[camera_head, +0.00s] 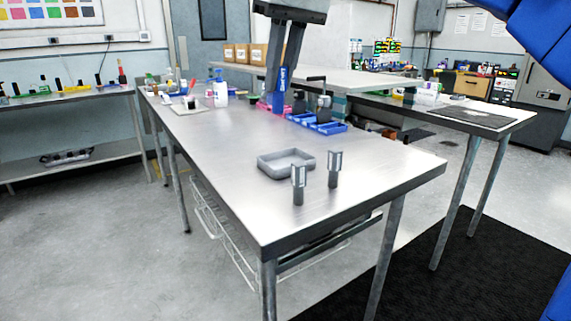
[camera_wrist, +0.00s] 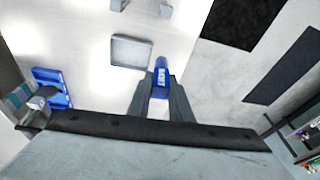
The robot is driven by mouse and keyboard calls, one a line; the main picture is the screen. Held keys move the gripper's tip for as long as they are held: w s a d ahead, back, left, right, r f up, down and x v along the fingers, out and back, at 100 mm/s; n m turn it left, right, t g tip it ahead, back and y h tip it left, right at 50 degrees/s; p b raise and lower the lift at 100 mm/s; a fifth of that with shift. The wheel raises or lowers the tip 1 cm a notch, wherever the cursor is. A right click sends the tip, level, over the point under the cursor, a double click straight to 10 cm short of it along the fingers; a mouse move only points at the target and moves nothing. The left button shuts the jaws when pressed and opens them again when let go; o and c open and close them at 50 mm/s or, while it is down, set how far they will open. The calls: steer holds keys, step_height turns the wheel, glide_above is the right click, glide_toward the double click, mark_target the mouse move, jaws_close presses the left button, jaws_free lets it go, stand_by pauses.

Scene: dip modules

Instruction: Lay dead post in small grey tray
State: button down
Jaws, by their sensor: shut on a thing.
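My gripper (camera_head: 279,82) is shut on a blue post (camera_head: 279,101) and holds it upright above the far part of the steel table. In the wrist view the blue post (camera_wrist: 161,79) sits between the two dark fingers (camera_wrist: 161,96), with white lettering on its side too blurred to read surely. The small grey tray (camera_head: 283,162) lies on the table nearer the front, apart from the post; its inside looks empty. The tray also shows in the wrist view (camera_wrist: 131,50), just left of and beyond the post.
Two grey posts (camera_head: 298,185) (camera_head: 334,168) stand near the tray's right side. Blue bins (camera_head: 326,128) and a pink bin (camera_head: 265,106) stand behind it. Bottles (camera_head: 220,94) are at the far left. The table's left front is bare.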

steer(key=w+d+f+m, duration=0.1)
steer(key=w+f, duration=0.6)
steer(key=w, duration=0.4)
steer(key=shift+t+h, duration=0.3)
steer(key=shift+h, duration=0.1)
steer(key=shift+f, duration=4.85)
steer(key=shift+f, duration=0.15)
steer(key=c, duration=1.7)
jaws_free()
steer(key=shift+o, duration=0.4)
steer(key=v, duration=1.2)
steer(key=shift+s, duration=0.1)
